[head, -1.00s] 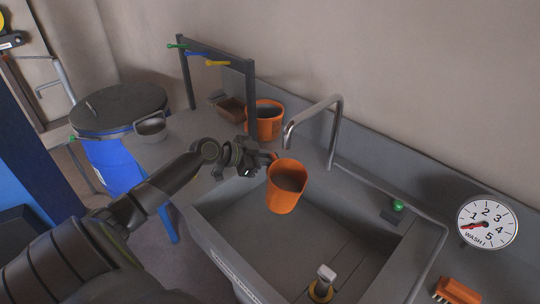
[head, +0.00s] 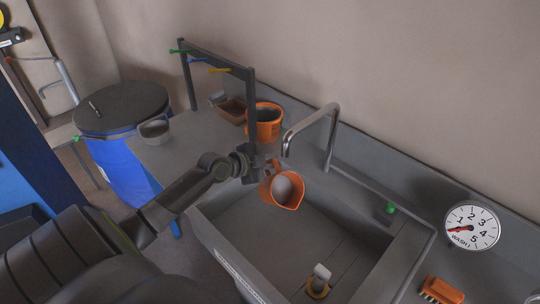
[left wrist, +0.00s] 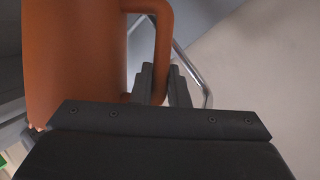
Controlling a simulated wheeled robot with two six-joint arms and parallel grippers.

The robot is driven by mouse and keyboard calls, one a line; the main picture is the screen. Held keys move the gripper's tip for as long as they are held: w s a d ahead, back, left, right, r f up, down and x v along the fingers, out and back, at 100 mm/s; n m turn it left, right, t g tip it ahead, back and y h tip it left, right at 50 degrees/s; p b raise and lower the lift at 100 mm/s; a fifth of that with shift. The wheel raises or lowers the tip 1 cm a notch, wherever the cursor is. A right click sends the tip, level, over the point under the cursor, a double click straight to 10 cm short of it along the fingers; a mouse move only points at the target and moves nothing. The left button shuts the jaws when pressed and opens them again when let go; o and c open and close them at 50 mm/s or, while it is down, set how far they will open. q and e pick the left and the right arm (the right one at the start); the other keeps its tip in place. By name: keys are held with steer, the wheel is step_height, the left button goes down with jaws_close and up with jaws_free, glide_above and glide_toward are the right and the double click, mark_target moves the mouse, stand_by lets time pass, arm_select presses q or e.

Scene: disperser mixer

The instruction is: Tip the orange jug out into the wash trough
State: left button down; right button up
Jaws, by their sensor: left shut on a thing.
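The orange jug (head: 283,190) hangs in the air over the left back part of the wash trough (head: 225,235). It is tilted, with its mouth toward the head camera, and a pale grey inside shows. My left gripper (head: 262,172) is shut on the jug's handle. In the left wrist view the gripper fingers (left wrist: 164,84) close around the handle (left wrist: 163,40), and the jug's orange wall (left wrist: 75,50) fills the left side. My right gripper is not in view.
A curved tap (head: 330,135) stands behind the trough. A second orange container (head: 266,128) sits on the back counter by a dark rack (head: 215,62). A plug (head: 319,278) stands in the trough. A dial (head: 472,228) and an orange brush (head: 441,291) are at right.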

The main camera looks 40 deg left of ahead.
arm_select(q)
steer(key=p, duration=0.1)
steer(key=d+m+y, duration=0.1)
steer(key=s+d+m+t+p, duration=0.1)
steer(key=shift+d+r+p, duration=0.1)
steer(key=shift+r+p, duration=0.25)
steer(key=shift+s+d+f+m+y, duration=0.1)
steer(key=shift+d+f+m+y, duration=0.15)
steer(key=shift+m+y, duration=0.05)
steer(key=d+m+b, duration=0.1)
steer(key=s+d+f+t+y+b, duration=0.1)
steer(key=d+f+m+b, duration=0.1)
steer(key=b, duration=0.1)
steer(key=shift+s+d+f+m+t, duration=0.1)
steer(key=shift+s+d+m+t, duration=0.15)
steer(key=shift+s+m+t, duration=0.05)
steer(key=d+m+b, duration=0.1)
steer(key=s+d+t+b, duration=0.1)
steer(key=d+m+y+b, duration=0.1)
steer(key=b, duration=0.1)
steer(key=shift+s+d+f+m, duration=0.25)
steer(key=shift+s+d+m, duration=0.05)
steer(key=shift+s+d, duration=0.1)
steer(key=shift+s+d+r+m+t+b, duration=0.15)
steer(key=shift+d+m+t+b, duration=0.15)
steer(key=shift+d+m+b, duration=0.15)
stand_by(1.2)
